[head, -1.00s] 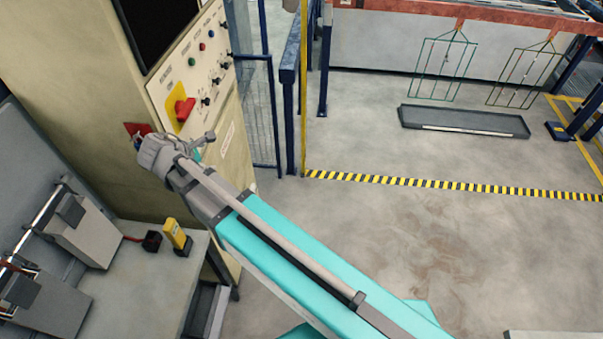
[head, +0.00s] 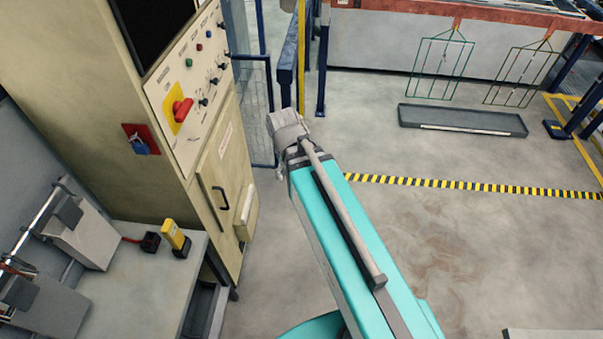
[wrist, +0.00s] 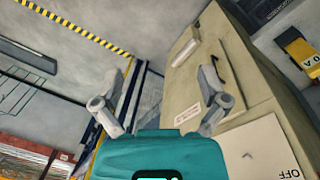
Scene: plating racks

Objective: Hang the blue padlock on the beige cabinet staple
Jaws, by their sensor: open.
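The blue padlock (head: 140,147) sits against a red plate (head: 130,131) on the left side face of the beige cabinet (head: 95,100) in the head view. It appears to hang there, but the staple and shackle are too small to make out. My gripper (head: 284,122) is right of the cabinet, well clear of the padlock; its fingers are not distinct in this view. In the wrist view my gripper (wrist: 160,95) has its two fingers spread apart with nothing between them. The padlock is not in the wrist view.
The cabinet front carries a red rotary switch (head: 181,110), buttons and a door handle (head: 221,198). A grey bench (head: 150,285) at lower left holds a yellow device (head: 174,234). Blue posts (head: 287,75) stand behind my gripper. Open floor lies to the right.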

